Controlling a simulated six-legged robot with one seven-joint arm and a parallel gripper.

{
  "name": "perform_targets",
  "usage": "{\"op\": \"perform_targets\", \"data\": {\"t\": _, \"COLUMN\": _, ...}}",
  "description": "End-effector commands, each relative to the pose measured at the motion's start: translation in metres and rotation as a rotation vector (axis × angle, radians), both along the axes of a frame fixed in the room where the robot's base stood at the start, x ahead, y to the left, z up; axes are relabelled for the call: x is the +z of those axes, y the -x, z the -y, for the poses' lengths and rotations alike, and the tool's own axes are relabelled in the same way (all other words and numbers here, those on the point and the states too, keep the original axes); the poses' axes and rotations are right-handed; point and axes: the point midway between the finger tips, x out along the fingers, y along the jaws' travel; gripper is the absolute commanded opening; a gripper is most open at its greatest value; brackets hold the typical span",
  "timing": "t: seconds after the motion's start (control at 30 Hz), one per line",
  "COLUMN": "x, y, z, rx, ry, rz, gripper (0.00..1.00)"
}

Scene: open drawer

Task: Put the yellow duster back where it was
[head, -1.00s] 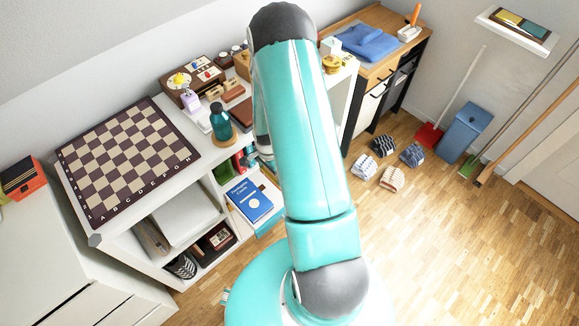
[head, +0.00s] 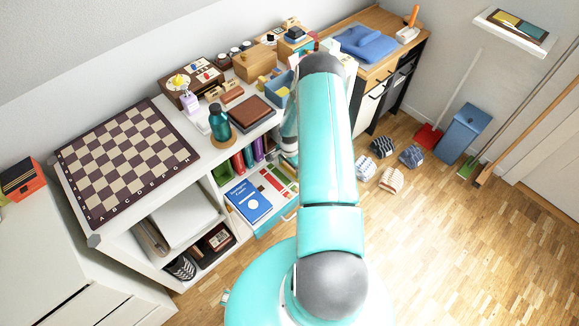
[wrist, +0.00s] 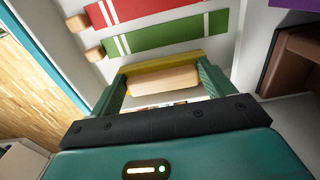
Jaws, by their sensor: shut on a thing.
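The yellow duster (wrist: 195,61) has a pale wooden grip (wrist: 163,81) and shows in the wrist view. My gripper (wrist: 163,86) is shut on the yellow duster, one finger at each end of the wooden grip. A red striped piece (wrist: 165,10) and a green striped piece (wrist: 165,34), each with a wooden knob at the left, lie side by side just beyond it. I cannot tell whether the duster touches the drawer floor.
The drawer's teal edge (wrist: 42,48) runs along the left in the wrist view, with wooden floor beyond. A brown object (wrist: 292,60) stands close at the right. In the head view, a blue book (head: 249,201) lies beside the coloured pieces, and upright books (head: 248,156) stand behind.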

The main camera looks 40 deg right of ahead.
Motion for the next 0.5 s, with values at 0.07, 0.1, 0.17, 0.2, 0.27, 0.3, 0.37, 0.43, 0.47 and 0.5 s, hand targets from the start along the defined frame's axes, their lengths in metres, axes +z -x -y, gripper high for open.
{"op": "perform_targets", "data": {"t": 0.07, "x": -0.0042, "y": -0.0004, "z": 0.0001, "rx": 0.000, "ry": 0.001, "rz": 0.001, "gripper": 0.60}}
{"op": "perform_targets", "data": {"t": 0.1, "x": -0.0041, "y": -0.0005, "z": 0.0003, "rx": 0.000, "ry": 0.001, "rz": 0.002, "gripper": 0.60}}
{"op": "perform_targets", "data": {"t": 0.17, "x": -0.0036, "y": -0.0005, "z": 0.0003, "rx": 0.000, "ry": 0.001, "rz": 0.002, "gripper": 0.60}}
{"op": "perform_targets", "data": {"t": 0.2, "x": -0.0036, "y": -0.0005, "z": 0.0003, "rx": 0.000, "ry": 0.001, "rz": 0.001, "gripper": 0.60}}
{"op": "perform_targets", "data": {"t": 0.27, "x": -0.0037, "y": -0.0004, "z": 0.0001, "rx": 0.000, "ry": 0.001, "rz": 0.001, "gripper": 0.60}}
{"op": "perform_targets", "data": {"t": 0.3, "x": -0.0045, "y": -0.0003, "z": 0.0000, "rx": 0.000, "ry": 0.001, "rz": 0.001, "gripper": 0.60}}
{"op": "perform_targets", "data": {"t": 0.37, "x": -0.0064, "y": -0.0003, "z": -0.0002, "rx": 0.000, "ry": 0.001, "rz": 0.001, "gripper": 0.60}}
{"op": "perform_targets", "data": {"t": 0.43, "x": -0.0067, "y": -0.0003, "z": -0.0001, "rx": 0.001, "ry": 0.001, "rz": 0.001, "gripper": 0.89}}
{"op": "perform_targets", "data": {"t": 0.47, "x": -0.0066, "y": -0.0003, "z": -0.0001, "rx": 0.001, "ry": 0.001, "rz": 0.001, "gripper": 0.95}}
{"op": "perform_targets", "data": {"t": 0.5, "x": -0.0066, "y": -0.0002, "z": -0.0001, "rx": 0.001, "ry": 0.001, "rz": 0.001, "gripper": 1.00}}
